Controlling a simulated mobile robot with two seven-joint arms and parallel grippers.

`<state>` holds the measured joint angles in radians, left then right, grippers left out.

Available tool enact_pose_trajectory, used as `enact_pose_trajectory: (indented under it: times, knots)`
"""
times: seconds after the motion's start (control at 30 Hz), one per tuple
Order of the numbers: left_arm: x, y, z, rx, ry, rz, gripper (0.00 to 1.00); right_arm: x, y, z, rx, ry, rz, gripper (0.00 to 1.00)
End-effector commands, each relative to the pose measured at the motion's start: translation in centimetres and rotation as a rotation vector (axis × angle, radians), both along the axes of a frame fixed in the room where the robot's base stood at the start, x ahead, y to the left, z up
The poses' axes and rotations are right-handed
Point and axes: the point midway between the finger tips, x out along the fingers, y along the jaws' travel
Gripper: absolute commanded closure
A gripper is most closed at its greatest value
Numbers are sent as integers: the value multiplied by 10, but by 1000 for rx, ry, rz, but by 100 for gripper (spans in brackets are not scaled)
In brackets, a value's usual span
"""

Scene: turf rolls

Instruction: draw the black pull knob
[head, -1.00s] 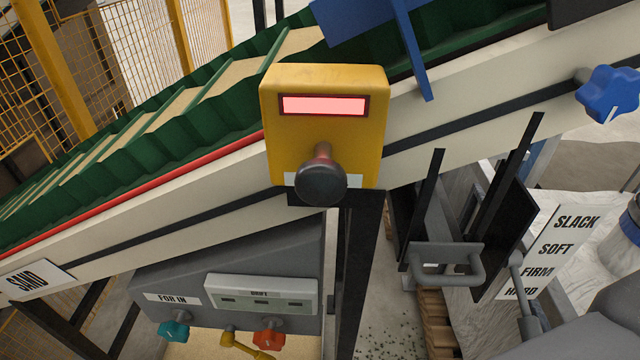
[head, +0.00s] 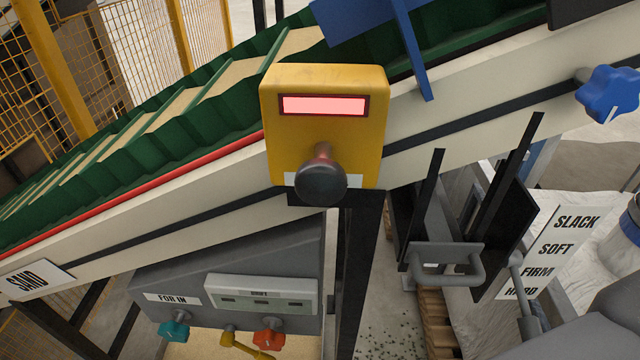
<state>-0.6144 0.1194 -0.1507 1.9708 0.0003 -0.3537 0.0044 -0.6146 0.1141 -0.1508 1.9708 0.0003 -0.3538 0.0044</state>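The black pull knob (head: 321,184) is a round dark ball on a short reddish stem. It sticks out from the lower front of a yellow box (head: 282,140) in the middle of the head view. A red-framed window (head: 323,105) above the knob glows pale pink. A pale label behind the knob is mostly hidden by it. Neither of my grippers is in view, and nothing touches the knob.
The box sits on the pale side rail (head: 450,125) of a sloping green belt (head: 160,125). A blue star knob (head: 608,93) is at right, a grey handle (head: 447,268) lower right. Teal (head: 173,331) and orange (head: 269,335) knobs are below. Space before the box looks clear.

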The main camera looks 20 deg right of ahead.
Motion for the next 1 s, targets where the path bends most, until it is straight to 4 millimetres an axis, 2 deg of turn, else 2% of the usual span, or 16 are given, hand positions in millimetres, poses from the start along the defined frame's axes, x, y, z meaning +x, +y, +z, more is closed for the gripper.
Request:
enact_pose_trajectory:
  times: [0.1,0.27,1.0]
  knots:
    - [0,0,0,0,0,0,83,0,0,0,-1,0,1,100]
    - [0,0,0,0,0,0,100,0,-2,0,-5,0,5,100]
    - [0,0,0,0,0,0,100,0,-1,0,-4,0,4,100]
